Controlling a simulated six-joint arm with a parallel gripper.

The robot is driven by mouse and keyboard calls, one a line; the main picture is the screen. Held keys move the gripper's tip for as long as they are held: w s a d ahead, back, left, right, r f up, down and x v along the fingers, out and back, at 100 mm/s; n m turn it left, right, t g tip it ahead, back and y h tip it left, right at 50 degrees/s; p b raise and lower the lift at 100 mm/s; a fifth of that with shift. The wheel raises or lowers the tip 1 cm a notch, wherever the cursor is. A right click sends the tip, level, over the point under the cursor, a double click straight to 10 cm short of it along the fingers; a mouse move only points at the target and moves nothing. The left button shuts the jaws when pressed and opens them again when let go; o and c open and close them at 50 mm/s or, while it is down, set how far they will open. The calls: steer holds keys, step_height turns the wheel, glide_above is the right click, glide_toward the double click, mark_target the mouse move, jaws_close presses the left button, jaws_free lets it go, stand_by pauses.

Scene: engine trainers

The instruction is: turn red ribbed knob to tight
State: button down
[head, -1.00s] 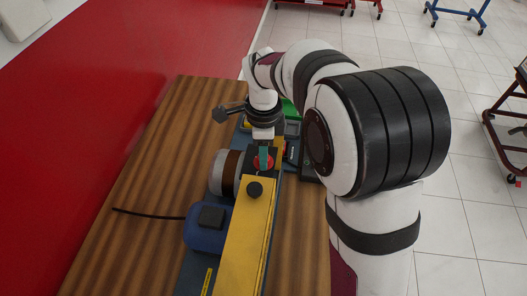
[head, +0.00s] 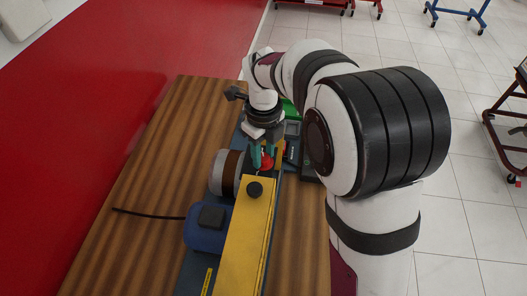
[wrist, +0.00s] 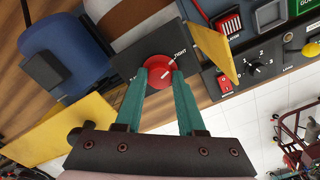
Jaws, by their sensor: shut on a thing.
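The red ribbed knob (wrist: 161,70) sits on a black plate (wrist: 146,56) in the wrist view. A pale pointer line on the knob runs up and right, toward the word TIGHT printed on the plate. Another label at the knob's left is partly hidden. My gripper (wrist: 160,79) has its two teal fingers on either side of the knob, shut on it. In the head view the knob (head: 267,163) shows as a small red patch by the fingers, partly covered by them.
A yellow guard (head: 246,230) and a blue motor (head: 207,228) stand in front of the knob. A grey and brown drum (head: 226,172) is close at its left. In the wrist view a switch panel (wrist: 256,68) is at the right.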

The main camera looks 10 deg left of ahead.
mark_target(263, 157)
steer(key=shift+m, duration=0.4)
steer(key=c, duration=0.5)
jaws_free()
steer(key=shift+r, duration=0.1)
step_height(263, 157, up, 16)
steer(key=shift+f, duration=0.15)
